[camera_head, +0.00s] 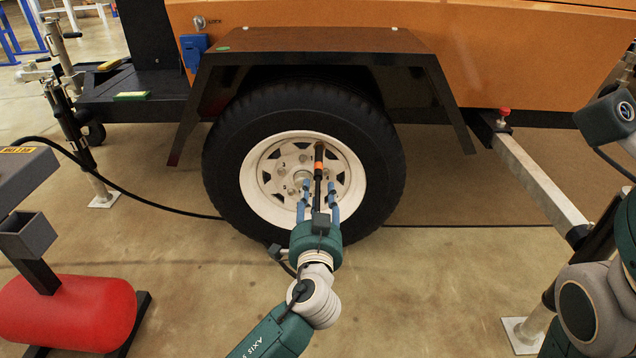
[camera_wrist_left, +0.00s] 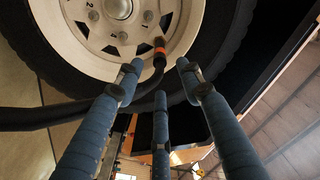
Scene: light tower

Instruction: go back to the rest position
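My left gripper (camera_head: 318,190) is in front of the trailer's wheel, just below the hub. Its blue fingers are spread apart in the left wrist view (camera_wrist_left: 158,80), with nothing visibly clamped between them. A black tool with an orange band (camera_head: 318,160) stands at the right side of the white rim (camera_head: 258,188). In the left wrist view the tool (camera_wrist_left: 160,45) is beyond the fingertips, and its dark lower part curves behind them. Whether a finger touches it I cannot tell.
The black tire (camera_head: 225,165) sits under a dark fender (camera_head: 320,40) on the orange trailer (camera_head: 530,60). A jack post with a black cable (camera_head: 75,125) stands left. A red tank (camera_head: 65,312) is at lower left, a metal support beam (camera_head: 540,185) at right. Floor between is clear.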

